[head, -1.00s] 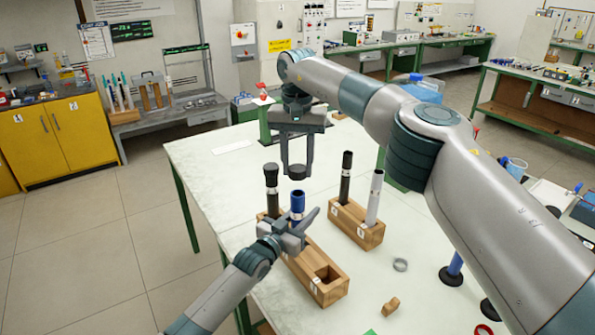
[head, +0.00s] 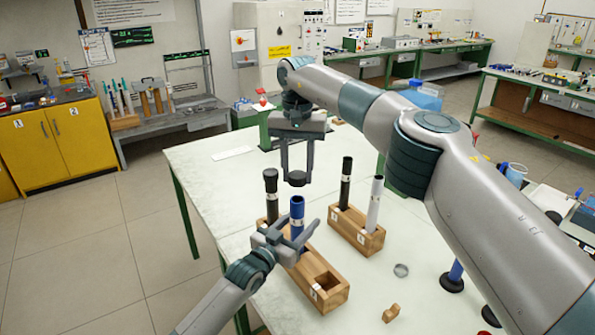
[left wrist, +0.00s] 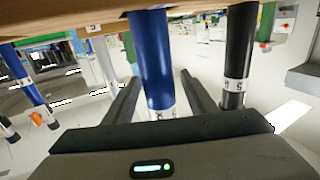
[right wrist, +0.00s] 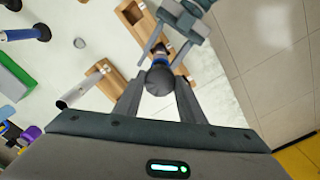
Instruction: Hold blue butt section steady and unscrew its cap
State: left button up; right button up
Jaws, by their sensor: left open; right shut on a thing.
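The blue butt section (head: 297,212) stands upright in the front wooden block (head: 328,287), its top end bare. My left gripper (head: 305,236) is open around it, fingers on either side; in the left wrist view the blue section (left wrist: 152,60) shows between the spread fingers, with room beside it. My right gripper (head: 297,178) is shut on the dark round cap (head: 296,179) and holds it just above the blue section, with a small gap between. The cap (right wrist: 160,80) also shows between the fingertips in the right wrist view, hiding part of what lies behind.
A black section (head: 271,190) stands close by in the same block, which also has an empty square socket. A second wooden block (head: 372,240) holds a black rod and a grey rod (head: 374,203). A grey ring (head: 401,270) and a small wooden piece (head: 390,313) lie to the right.

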pick_arm(q)
jog(key=b+v, duration=0.1)
jog(key=v, duration=0.8)
jog(key=shift+s+a, duration=0.25)
jog(key=shift+s, duration=0.05)
pick_arm(e)
jog(key=shift+f, duration=0.8)
pick_arm(q)
jog(key=shift+f, duration=0.1)
